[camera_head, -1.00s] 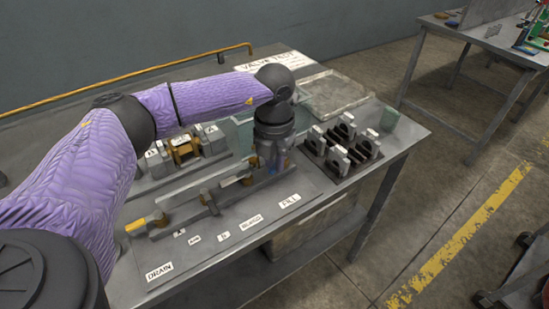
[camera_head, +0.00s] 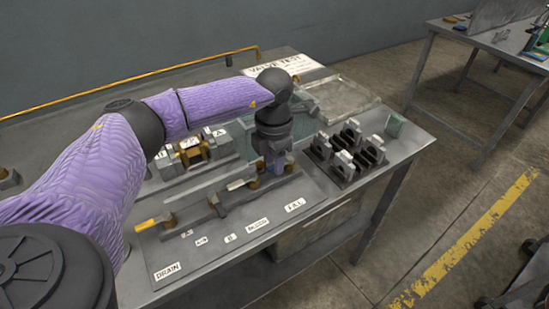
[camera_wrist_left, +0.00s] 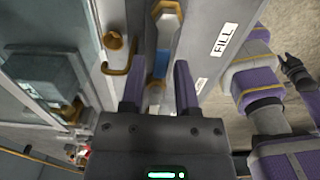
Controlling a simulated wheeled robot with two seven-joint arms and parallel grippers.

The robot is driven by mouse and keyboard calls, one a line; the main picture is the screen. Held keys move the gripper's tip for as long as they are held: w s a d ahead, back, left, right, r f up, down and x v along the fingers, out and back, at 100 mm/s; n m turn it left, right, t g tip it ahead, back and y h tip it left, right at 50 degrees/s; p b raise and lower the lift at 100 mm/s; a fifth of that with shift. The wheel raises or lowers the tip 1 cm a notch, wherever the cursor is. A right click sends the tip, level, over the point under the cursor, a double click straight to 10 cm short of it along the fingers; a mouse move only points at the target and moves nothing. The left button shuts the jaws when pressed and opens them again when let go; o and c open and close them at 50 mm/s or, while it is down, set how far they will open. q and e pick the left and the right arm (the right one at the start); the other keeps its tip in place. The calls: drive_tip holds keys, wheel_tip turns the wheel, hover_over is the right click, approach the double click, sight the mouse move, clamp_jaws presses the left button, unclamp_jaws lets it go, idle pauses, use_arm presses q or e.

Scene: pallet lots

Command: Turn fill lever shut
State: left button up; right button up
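The test bench panel (camera_head: 215,250) carries a row of valves with labels. The FILL label (camera_head: 295,205) is at its right end and also shows in the wrist view (camera_wrist_left: 225,40). My left gripper (camera_head: 274,170) points down just behind that label. In the wrist view its two purple fingers (camera_wrist_left: 160,85) are apart. A blue lever handle (camera_wrist_left: 161,62), by the FILL label, shows in the gap between them. I cannot tell whether the fingers touch it. A brass fitting (camera_wrist_left: 112,40) is to the left of the handle. The gripper hides most of the lever in the head view.
A block rack (camera_head: 345,155) stands right of the gripper, with a shallow grey tray (camera_head: 345,97) behind. A brass valve block (camera_head: 192,150) sits left. Purple and dark parts of my own body (camera_wrist_left: 255,90) show at right in the wrist view.

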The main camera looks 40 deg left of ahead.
use_arm(q)
drive_tip(key=shift+o, duration=0.6)
use_arm(e)
drive_tip(key=shift+s, duration=0.3)
